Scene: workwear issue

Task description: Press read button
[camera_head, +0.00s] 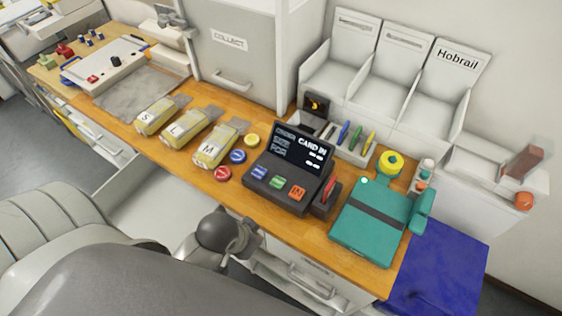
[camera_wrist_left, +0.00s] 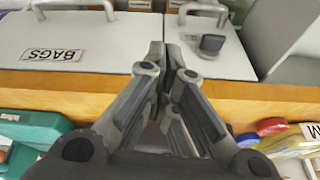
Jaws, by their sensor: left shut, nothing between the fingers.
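A black terminal (camera_head: 285,182) stands on the wooden counter, its lit screen showing "CARD IN". Its sloped front carries a blue button (camera_head: 259,173), a green button (camera_head: 278,182) and an orange button (camera_head: 297,193) marked "IN". The blue and green lettering is too small to read surely. A red card (camera_head: 329,190) stands upright in the reader at its right side. My left gripper (camera_head: 246,242) is in front of the counter edge, apart from the terminal. In the left wrist view it (camera_wrist_left: 165,50) is shut and empty; its body hides the terminal there. My right gripper is not in view.
Packs marked S, L and M (camera_head: 217,147) lie left of the terminal, beside round yellow, blue (camera_head: 238,156) and red (camera_head: 223,174) pieces. A teal case (camera_head: 372,228) lies to the right. Drawers with handles, one labelled "BAGS" (camera_wrist_left: 52,55), sit below the counter edge.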

